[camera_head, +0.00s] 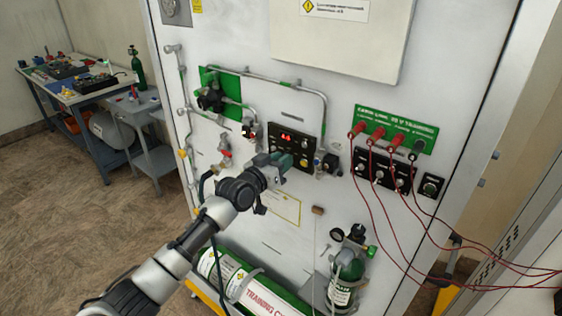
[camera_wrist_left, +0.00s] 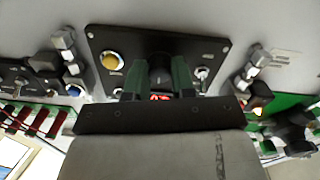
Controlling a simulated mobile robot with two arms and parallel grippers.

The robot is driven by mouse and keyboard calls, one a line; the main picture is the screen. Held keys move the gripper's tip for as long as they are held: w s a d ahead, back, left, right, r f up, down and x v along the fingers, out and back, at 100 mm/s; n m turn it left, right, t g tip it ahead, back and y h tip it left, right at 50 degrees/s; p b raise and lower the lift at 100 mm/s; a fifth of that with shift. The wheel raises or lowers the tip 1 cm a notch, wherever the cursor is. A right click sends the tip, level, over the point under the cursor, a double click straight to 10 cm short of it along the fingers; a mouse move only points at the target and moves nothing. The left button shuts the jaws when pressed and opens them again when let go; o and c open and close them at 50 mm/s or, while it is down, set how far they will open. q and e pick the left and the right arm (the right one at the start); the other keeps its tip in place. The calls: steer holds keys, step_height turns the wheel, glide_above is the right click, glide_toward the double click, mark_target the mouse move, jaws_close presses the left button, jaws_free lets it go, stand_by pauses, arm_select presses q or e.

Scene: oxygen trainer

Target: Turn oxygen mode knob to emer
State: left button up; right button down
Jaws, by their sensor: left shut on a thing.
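The black control panel (camera_head: 304,143) with a red display is on the white trainer board, in the middle of the head view. My left gripper (camera_head: 284,160) is at the panel's lower part and hides some of it. In the left wrist view my left gripper (camera_wrist_left: 160,80) is shut on a dark round knob (camera_wrist_left: 159,69) between its two green fingers. The panel also shows in the left wrist view (camera_wrist_left: 135,42), with a yellow button and a toggle switch beside the fingers. The knob's pointer and its labels cannot be read. My right gripper is not in view.
A green panel (camera_head: 424,131) with red plugs and hanging red wires is right of the control panel. Pipes and valves (camera_head: 209,100) are at left. A green cylinder (camera_head: 347,276) with a gauge stands below right. A workbench (camera_head: 88,92) is at far left.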

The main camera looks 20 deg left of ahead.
arm_select(q)
steer(key=shift+m+b, duration=1.55)
steer(key=shift+m, duration=3.75)
steer(key=o, duration=0.9)
steer(key=shift+s, duration=0.1)
